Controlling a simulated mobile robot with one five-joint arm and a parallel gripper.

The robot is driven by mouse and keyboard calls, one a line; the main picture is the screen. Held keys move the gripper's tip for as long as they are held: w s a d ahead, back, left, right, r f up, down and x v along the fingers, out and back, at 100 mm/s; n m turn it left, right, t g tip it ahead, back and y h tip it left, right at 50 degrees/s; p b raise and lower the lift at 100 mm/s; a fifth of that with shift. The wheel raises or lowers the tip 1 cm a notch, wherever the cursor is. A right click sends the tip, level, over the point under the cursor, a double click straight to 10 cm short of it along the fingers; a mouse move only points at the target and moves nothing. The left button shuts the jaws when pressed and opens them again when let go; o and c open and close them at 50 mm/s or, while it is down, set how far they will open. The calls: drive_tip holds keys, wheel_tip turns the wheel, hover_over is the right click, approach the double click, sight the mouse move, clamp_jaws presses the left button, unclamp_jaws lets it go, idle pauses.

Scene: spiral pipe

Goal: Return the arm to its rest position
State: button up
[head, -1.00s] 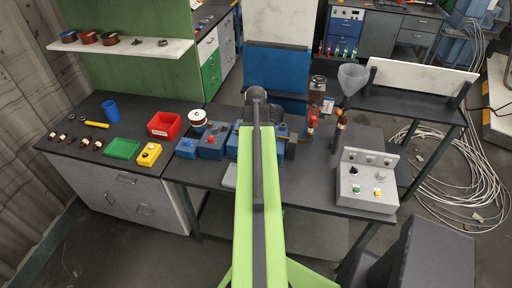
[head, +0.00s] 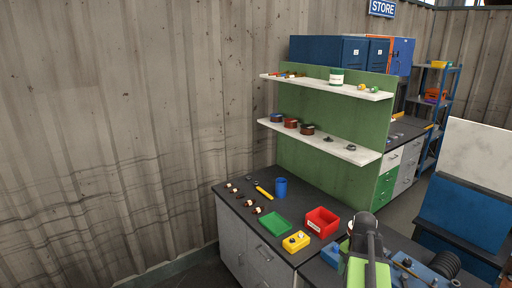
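My arm shows at the lower right of the head view, with its green link rising from the bottom edge and a dark grey joint (head: 366,228) at its top. The arm stands in front of the dark workbench and hides part of the blue machine (head: 440,266) there. My gripper's fingers are not visible, so I cannot see whether they hold anything.
A dark bench (head: 236,203) carries a green tray (head: 275,222), a red bin (head: 322,221), a yellow box (head: 296,241) and a blue cup (head: 281,187). White shelves (head: 335,145) hang on a green panel (head: 300,165) behind. A corrugated wall (head: 120,120) fills the left.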

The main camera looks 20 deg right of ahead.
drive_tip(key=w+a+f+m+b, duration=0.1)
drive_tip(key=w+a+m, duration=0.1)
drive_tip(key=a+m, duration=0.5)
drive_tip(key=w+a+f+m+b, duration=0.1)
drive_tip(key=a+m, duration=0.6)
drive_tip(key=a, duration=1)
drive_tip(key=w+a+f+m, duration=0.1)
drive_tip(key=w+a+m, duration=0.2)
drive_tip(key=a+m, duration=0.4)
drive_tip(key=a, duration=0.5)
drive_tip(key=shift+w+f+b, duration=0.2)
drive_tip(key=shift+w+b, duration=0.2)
